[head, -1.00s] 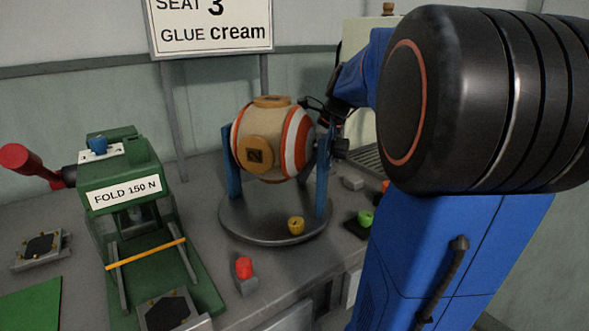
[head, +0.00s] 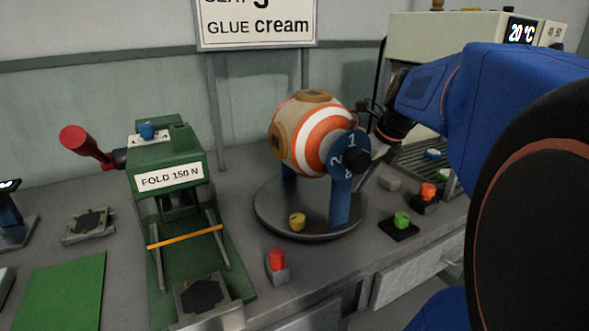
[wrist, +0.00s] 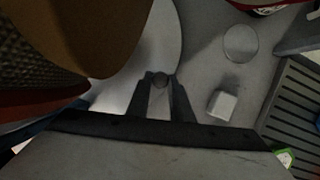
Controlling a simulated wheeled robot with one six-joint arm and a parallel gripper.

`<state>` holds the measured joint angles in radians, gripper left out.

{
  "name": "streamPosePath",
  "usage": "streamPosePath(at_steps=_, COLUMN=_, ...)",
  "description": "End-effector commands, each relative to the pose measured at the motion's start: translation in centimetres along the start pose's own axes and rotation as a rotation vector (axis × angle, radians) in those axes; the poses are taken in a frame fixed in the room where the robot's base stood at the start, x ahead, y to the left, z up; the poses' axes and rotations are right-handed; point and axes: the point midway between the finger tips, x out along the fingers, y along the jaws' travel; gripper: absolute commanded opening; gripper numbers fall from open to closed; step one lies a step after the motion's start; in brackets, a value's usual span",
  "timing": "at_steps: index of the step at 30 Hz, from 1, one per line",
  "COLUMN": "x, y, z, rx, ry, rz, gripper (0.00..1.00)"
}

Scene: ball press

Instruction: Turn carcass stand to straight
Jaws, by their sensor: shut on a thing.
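The carcass stand is a round grey turntable (head: 270,215) with blue uprights (head: 340,205). It holds a ball (head: 312,130) with orange and white rings and brown patches. One upright, with a blue numbered disc (head: 338,155) and black knob, faces front right; the other is mostly hidden behind.
A green fold press (head: 165,165) with a red-knobbed lever stands left. A yellow piece (head: 297,221) sits on the turntable. Red (head: 277,262), green (head: 402,220) and orange (head: 428,192) pieces stand nearby. A small grey block (wrist: 222,104) lies beside my gripper.

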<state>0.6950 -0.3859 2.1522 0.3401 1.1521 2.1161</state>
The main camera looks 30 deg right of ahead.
Motion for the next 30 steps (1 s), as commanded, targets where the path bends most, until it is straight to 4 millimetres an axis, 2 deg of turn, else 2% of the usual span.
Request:
streamPosePath(at_steps=12, x=-0.1, y=0.0, z=0.0, rx=0.005, ry=-0.001, rz=-0.003, gripper=0.0)
streamPosePath(at_steps=13, x=-0.1, y=0.0, z=0.0, rx=0.005, ry=-0.001, rz=-0.003, gripper=0.24)
streamPosePath(at_steps=15, x=-0.1, y=0.0, z=0.0, rx=0.004, ry=-0.001, rz=-0.003, gripper=0.39)
streamPosePath(at_steps=25, x=-0.2, y=0.0, z=0.0, rx=0.005, ry=-0.001, rz=-0.003, gripper=0.39)
streamPosePath(at_steps=30, x=-1.8, y=0.0, z=0.0, rx=0.005, ry=-0.002, rz=-0.004, gripper=0.39)
